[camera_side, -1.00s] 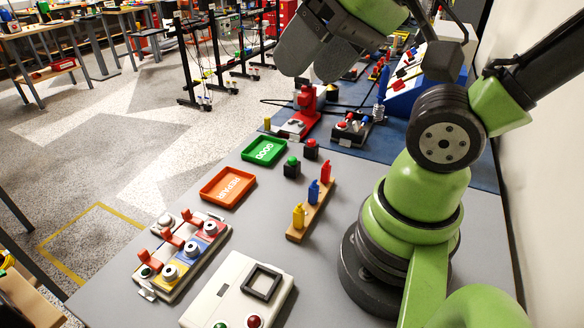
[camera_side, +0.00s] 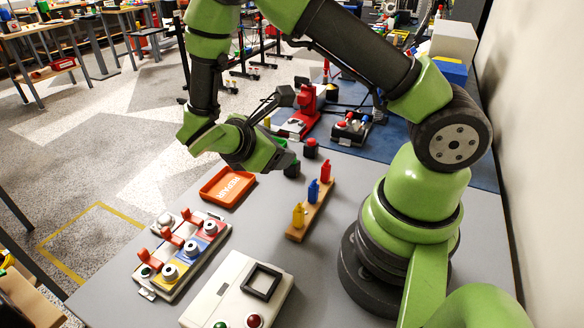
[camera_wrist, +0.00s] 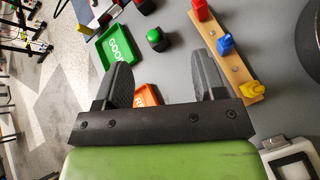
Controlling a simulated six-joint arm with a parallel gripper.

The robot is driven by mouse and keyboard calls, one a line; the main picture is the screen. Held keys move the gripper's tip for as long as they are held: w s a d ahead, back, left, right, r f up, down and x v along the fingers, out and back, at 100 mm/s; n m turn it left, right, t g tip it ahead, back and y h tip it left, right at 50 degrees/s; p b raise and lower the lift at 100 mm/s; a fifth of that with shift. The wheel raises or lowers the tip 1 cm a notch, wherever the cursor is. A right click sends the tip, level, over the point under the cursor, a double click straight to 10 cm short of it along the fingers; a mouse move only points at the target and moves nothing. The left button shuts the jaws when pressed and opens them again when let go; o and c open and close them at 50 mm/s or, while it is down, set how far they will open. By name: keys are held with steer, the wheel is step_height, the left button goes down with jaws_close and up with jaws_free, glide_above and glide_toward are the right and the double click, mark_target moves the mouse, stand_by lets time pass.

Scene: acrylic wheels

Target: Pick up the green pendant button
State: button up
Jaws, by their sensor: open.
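The green pendant button (camera_wrist: 155,36) is a green cap on a black block and stands upright on the grey table in the wrist view. It lies beyond the fingertips, roughly midway between them. In the side view its black block (camera_side: 292,169) shows, with its top mostly hidden by my wrist and gripper. My gripper (camera_wrist: 162,64) is open and empty, its two dark fingers spread wide, apart from the button. In the side view the fingers are hard to make out against the arm.
A red button (camera_side: 311,149) on a black block stands close behind. The green GOOD tray (camera_wrist: 113,46) and orange REPAIR tray (camera_side: 228,187) lie to the left. A wooden rack (camera_side: 309,212) with yellow, blue and red pegs stands to the right. A white panel box (camera_side: 229,292) is in front.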

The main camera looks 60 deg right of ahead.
mark_target(292, 168)
steer(key=f+n, duration=0.2)
steer(key=f+n+t+h, duration=0.1)
steer(key=f, duration=0.1)
steer(key=w+f+n+t+h, duration=0.1)
steer(key=f+n, duration=0.1)
steer(key=f, duration=0.1)
steer(key=shift+d+n, duration=0.3)
steer(key=shift+d, duration=0.05)
steer(key=shift+h, duration=0.3)
steer(key=x, duration=0.4)
steer(key=shift+d+f, duration=0.1)
steer(key=shift+f, duration=0.1)
steer(key=x, duration=0.5)
steer(key=shift+d+f, duration=0.1)
steer(key=shift+d, duration=0.25)
steer(key=shift+c, duration=0.2)
steer(key=c, duration=1.1)
steer(key=shift+o, duration=0.2)
